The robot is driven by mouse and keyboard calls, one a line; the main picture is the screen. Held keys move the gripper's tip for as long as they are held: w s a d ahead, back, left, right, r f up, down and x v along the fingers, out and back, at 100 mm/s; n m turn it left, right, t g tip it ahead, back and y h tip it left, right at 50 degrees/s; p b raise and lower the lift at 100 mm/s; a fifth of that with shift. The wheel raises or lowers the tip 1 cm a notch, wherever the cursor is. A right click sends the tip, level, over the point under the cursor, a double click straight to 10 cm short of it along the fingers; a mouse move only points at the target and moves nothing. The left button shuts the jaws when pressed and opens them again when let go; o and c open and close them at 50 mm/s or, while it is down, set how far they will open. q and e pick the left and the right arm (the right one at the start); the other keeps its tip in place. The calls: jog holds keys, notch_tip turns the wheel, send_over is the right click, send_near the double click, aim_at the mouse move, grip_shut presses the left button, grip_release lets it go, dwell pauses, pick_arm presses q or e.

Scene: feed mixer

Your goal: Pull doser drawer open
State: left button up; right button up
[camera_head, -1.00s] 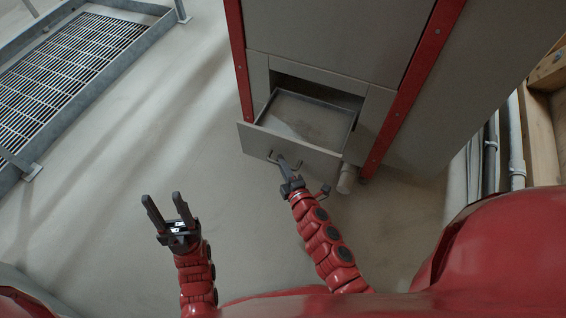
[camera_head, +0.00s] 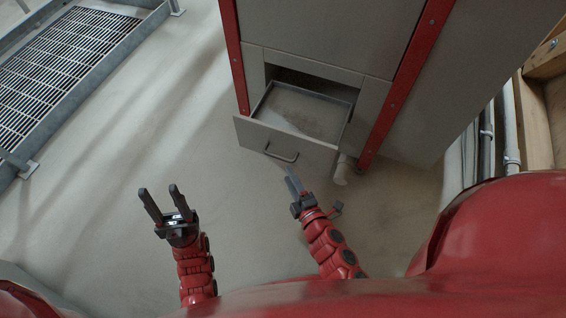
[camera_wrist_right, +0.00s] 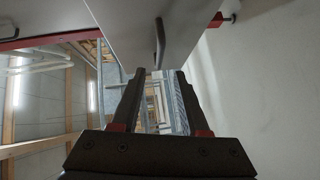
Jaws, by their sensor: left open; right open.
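The grey doser drawer (camera_head: 290,142) is pulled out of the lower front of the cabinet, and its tray interior (camera_head: 303,112) shows. Its bar handle (camera_head: 281,153) is on the drawer front, free of any gripper. My right gripper (camera_head: 291,178) is open and empty, just in front of and below the handle, apart from it. In the right wrist view the handle (camera_wrist_right: 159,42) stands ahead of the open right fingers (camera_wrist_right: 158,80). My left gripper (camera_head: 159,194) is open and empty over the floor, left of the drawer.
The grey cabinet (camera_head: 320,35) has red corner posts (camera_head: 402,75). A pale pipe end (camera_head: 342,170) sits beside the drawer's right side. A metal grating platform (camera_head: 65,65) lies at upper left. Bare floor (camera_head: 150,130) lies between them.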

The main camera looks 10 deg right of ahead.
jog(key=v, duration=0.8)
jog(key=shift+s, duration=0.1)
